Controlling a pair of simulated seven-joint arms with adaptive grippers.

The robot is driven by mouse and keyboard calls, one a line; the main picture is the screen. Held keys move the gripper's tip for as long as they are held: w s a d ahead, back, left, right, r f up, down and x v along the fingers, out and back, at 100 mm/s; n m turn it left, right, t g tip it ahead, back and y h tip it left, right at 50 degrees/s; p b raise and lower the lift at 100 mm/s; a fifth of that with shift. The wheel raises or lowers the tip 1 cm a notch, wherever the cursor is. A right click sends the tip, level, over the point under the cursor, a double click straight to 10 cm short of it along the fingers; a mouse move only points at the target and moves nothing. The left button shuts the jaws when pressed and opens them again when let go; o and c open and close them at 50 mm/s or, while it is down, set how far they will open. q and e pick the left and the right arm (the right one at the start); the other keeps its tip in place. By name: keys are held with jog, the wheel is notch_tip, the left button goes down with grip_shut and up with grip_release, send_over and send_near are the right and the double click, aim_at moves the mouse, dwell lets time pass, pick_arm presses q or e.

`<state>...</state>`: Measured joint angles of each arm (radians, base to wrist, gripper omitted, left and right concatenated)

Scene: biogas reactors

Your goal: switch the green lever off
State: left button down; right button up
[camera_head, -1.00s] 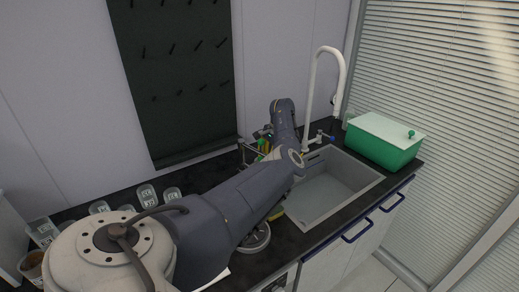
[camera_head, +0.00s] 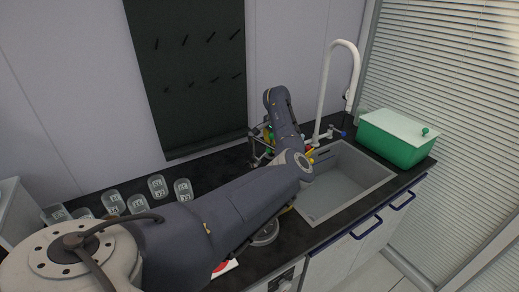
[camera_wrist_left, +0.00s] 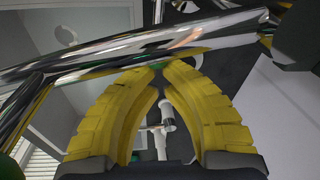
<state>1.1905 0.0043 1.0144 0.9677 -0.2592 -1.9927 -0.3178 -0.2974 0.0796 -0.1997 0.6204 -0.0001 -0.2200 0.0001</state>
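My left gripper shows in the left wrist view (camera_wrist_left: 163,70) as two curved yellow fingers with their tips together. I see nothing held between them. A shiny metal pipe (camera_wrist_left: 130,57) crosses in front of the fingertips. In the head view my left arm reaches over the counter to a small pipe assembly (camera_head: 258,150) left of the sink and hides the fingers and much of the assembly. A small green part (camera_head: 269,132) shows there; I cannot tell whether it is the green lever or how it is turned. My right gripper is out of view.
The sink (camera_head: 350,178) with a tall white faucet (camera_head: 324,95) lies right of my arm. A green box with a pale lid (camera_head: 400,145) stands at the counter's right end. Several clear jars (camera_head: 158,187) stand at the back left. A dark pegboard (camera_head: 190,75) hangs behind.

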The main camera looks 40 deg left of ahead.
pick_arm(q)
jog(key=shift+s+r, duration=0.3)
jog(key=shift+r, duration=0.2)
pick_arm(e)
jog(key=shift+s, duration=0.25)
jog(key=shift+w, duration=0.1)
